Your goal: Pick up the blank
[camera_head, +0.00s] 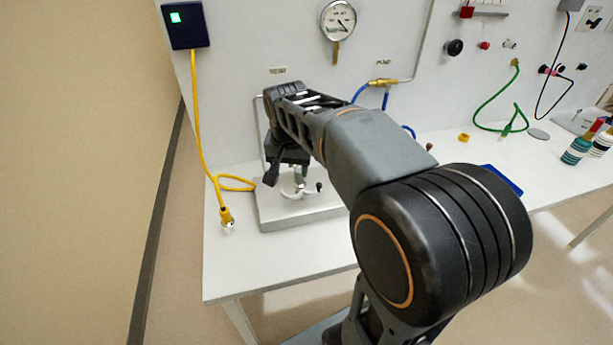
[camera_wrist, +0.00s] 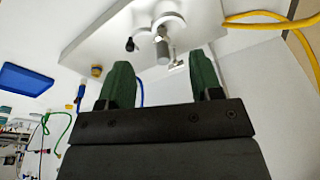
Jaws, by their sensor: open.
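My gripper (camera_wrist: 162,74) is open, with its two green fingers apart and nothing between them. It also shows in the head view (camera_head: 287,178), low over the grey-white fixture plate (camera_head: 270,217). A short grey metal cylinder (camera_wrist: 163,48), which may be the blank, stands out from a white round mount on that plate (camera_wrist: 95,42). In the wrist view it lies just beyond the fingertips, roughly centred between them, and is not gripped. In the head view my arm and gripper partly hide the fixture.
A yellow cable (camera_head: 198,130) ends in a plug (camera_head: 228,225) on the bench (camera_head: 245,270), left of the fixture. A blue tray (camera_wrist: 24,79) and a yellow fitting (camera_head: 463,137) are to the right in the head view. The gauge wall (camera_head: 235,100) stands close behind.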

